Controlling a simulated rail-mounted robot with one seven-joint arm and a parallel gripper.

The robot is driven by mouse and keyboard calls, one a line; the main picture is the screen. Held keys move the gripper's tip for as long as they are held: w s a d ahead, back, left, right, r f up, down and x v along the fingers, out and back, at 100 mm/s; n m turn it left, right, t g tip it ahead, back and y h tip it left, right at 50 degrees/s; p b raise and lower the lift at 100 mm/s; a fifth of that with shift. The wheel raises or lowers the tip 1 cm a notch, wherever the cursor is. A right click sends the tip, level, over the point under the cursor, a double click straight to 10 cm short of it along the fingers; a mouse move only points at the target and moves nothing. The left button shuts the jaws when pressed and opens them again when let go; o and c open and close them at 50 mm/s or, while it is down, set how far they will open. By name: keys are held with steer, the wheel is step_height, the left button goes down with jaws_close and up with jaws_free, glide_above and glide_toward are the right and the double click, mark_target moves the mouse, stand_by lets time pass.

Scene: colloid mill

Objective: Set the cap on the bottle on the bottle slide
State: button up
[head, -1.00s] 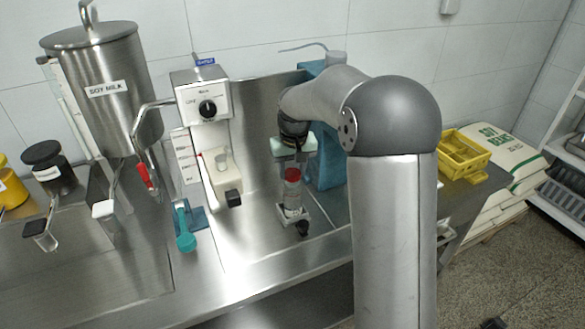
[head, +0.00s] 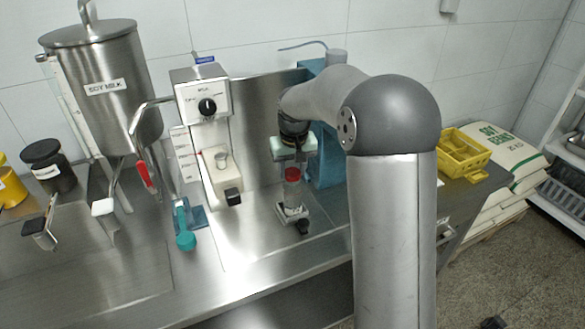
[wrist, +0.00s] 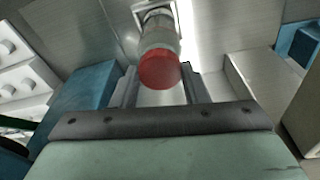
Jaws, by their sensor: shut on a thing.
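The red cap (head: 292,174) sits between the fingers of my gripper (head: 292,168), which is shut on it. The wrist view also shows the cap (wrist: 159,69), between my two fingertips (wrist: 159,75). A clear bottle (head: 291,194) stands upright directly below the cap, and the wrist view shows it (wrist: 159,35) lined up behind the cap. I cannot tell whether the cap touches the bottle's mouth. The bottle stands on the metal bottle slide (head: 284,212), which has a black knob (head: 303,227) at its front.
The mill's control box (head: 199,97) and spout block (head: 222,178) stand to the left. A teal scoop (head: 185,240) lies on the steel counter (head: 250,265). A blue housing (head: 328,172) is close on the right. The counter front is clear.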

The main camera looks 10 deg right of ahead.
steer(key=shift+f+b, duration=0.35)
steer(key=shift+f, duration=0.2)
stand_by(1.1)
steer(key=o, duration=1.6)
steer(key=shift+c, duration=0.2)
steer(key=shift+r+p, duration=2.4)
steer(key=shift+r, duration=1.15)
